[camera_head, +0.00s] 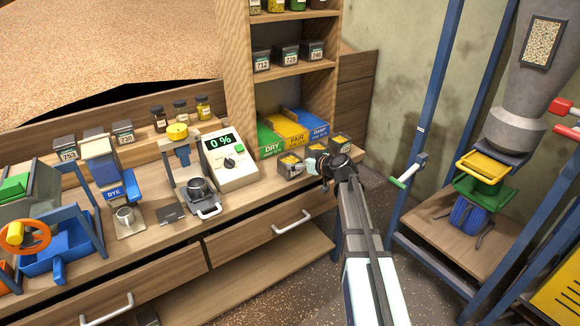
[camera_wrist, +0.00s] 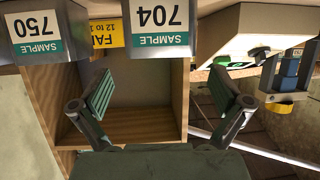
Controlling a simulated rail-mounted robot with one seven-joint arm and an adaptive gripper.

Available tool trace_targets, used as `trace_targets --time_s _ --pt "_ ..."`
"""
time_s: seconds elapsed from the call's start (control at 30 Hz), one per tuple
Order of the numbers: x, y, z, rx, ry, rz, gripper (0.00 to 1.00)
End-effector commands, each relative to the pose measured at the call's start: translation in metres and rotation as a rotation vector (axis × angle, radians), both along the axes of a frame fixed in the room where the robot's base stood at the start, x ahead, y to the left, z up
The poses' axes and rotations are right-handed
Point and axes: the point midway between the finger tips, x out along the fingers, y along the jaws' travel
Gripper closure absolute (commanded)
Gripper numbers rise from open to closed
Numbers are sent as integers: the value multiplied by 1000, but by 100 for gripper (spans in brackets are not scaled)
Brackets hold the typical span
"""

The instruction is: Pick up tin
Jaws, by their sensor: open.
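Small dark sample tins with labels stand at the right end of the bench. One tin (camera_head: 290,166) is left of my gripper (camera_head: 318,164), and another tin (camera_head: 340,142) is behind it. In the wrist view, which looks upside down, the tin marked 704 (camera_wrist: 160,22) is ahead, roughly centred between my open fingers (camera_wrist: 160,95). The tin marked 750 (camera_wrist: 38,35) is off to the left. My gripper is empty and apart from both labelled tins. The task does not say which tin is meant.
More tins stand on the shelf (camera_head: 290,55) and at the bench's back left (camera_head: 123,133). Blue, yellow and green bins (camera_head: 290,133) sit behind the near tins. A white meter reading 0 % (camera_head: 228,160) stands to the left. A blue elevator frame (camera_head: 420,130) rises at right.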

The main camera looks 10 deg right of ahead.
Motion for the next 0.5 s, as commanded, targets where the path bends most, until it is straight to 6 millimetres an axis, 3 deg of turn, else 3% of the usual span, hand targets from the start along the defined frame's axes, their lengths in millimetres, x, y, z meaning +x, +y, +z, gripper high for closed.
trace_targets --time_s 0.5 --pt "34 18 -16 -1 2 1 0"
